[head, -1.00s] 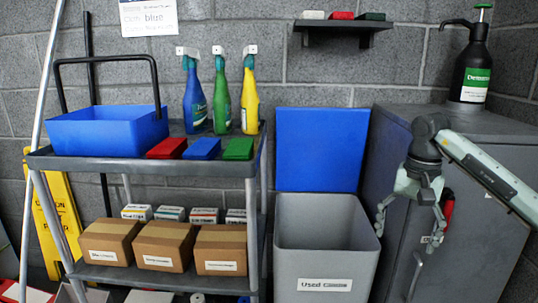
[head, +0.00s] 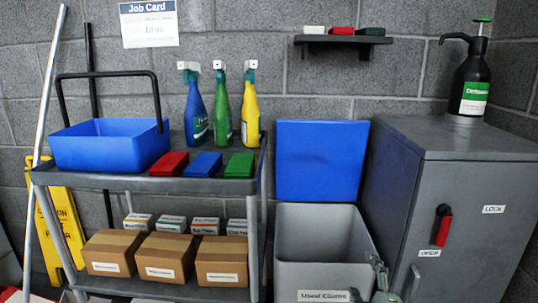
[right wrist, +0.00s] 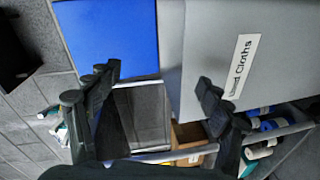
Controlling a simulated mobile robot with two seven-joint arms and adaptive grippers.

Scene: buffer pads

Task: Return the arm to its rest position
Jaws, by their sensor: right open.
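My right gripper (head: 376,280) shows only in part at the bottom edge of the head view, in front of the right side of the grey bin. Its two dark fingers stand apart with nothing between them in the right wrist view (right wrist: 157,88). The rest of my right arm is below the head view. My left gripper is in neither view.
The grey "Used Cloths" bin (head: 315,272) with its raised blue lid (head: 320,160) stands close to the gripper. The grey cabinet (head: 470,210) is to its right. A loaded trolley (head: 150,184) stands left of the bin.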

